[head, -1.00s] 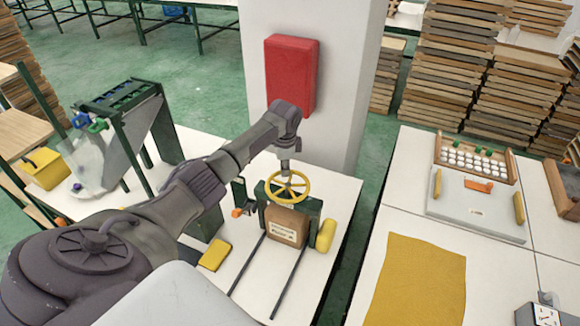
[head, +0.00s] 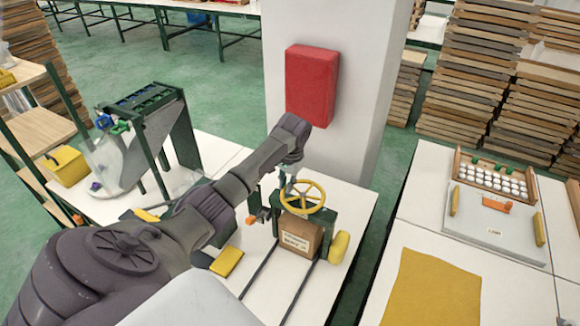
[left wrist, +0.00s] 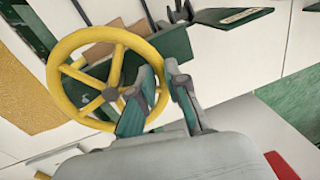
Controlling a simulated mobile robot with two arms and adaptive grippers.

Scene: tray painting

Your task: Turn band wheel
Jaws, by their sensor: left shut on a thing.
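The yellow spoked band wheel (head: 303,197) sits on top of a dark green clamp frame (head: 329,222) on the white table. It also shows in the left wrist view (left wrist: 110,95), lying to the left of my fingers. My left gripper (head: 286,183) reaches it from above at the far left part of its rim. In the left wrist view my left gripper (left wrist: 158,85) has one finger inside the rim and one outside, shut on the rim. Part of the rim is hidden by the fingers. My right gripper does not show.
A labelled brown box (head: 299,236) sits in the frame above two dark rails. A yellow roll (head: 339,247) and a yellow block (head: 227,262) lie nearby. A white pillar with a red box (head: 312,85) stands behind. A green rack (head: 150,110) stands left.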

